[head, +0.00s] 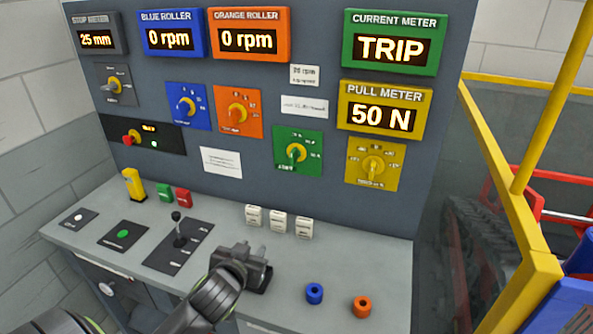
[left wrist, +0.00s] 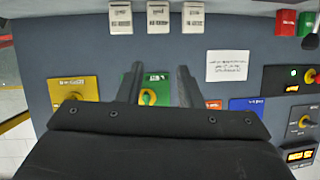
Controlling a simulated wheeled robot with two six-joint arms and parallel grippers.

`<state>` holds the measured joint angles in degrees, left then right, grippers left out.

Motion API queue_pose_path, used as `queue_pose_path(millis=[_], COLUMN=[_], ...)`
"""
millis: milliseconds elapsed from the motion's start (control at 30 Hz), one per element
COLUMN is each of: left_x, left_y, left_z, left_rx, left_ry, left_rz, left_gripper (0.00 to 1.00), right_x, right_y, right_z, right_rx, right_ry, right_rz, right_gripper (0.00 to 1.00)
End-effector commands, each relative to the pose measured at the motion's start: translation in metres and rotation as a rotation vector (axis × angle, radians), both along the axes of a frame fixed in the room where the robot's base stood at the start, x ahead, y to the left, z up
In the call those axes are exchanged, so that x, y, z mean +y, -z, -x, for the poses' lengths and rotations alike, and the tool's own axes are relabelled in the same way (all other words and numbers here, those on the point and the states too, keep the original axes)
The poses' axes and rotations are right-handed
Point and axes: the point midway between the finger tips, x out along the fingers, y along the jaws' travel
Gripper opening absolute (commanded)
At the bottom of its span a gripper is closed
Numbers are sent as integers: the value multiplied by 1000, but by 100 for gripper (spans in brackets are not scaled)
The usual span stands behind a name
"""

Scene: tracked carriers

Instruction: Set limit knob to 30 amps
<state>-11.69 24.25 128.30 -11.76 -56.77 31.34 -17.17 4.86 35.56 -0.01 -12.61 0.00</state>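The small scale marks around this knob are too small to read. My left gripper (head: 252,250) is over the desk, below and left of the green plate, apart from the panel. Its two fingers (left wrist: 158,86) are apart with nothing between them. My right gripper is out of view.
A yellow knob plate (head: 372,168) is right of the green one, an orange knob plate (head: 238,110) left. Three white blocks (head: 278,223) stand on the desk before the panel.

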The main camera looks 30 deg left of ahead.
Motion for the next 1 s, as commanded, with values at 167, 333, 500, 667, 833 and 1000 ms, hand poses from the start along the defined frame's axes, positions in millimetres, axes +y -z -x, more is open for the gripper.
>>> queue_pose_path(millis=[167,333,500,667,833,1000], left_x=[7,6,9,14,21,27], left_y=[-78,-113,-117,-117,-117,-117], left_z=[-54,-72,-85,-108,-136,-161], left_rx=[-286,-405,-414,-413,-411,-412], left_ry=[60,100,102,101,100,102], left_rz=[-15,-11,-8,-7,-7,-7], left_gripper=[33,33,33,33,33,33], right_x=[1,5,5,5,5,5], right_y=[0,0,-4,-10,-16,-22], right_z=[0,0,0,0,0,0], right_rx=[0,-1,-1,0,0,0], right_ry=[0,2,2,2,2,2], right_rz=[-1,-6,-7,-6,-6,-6], right_gripper=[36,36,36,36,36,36])
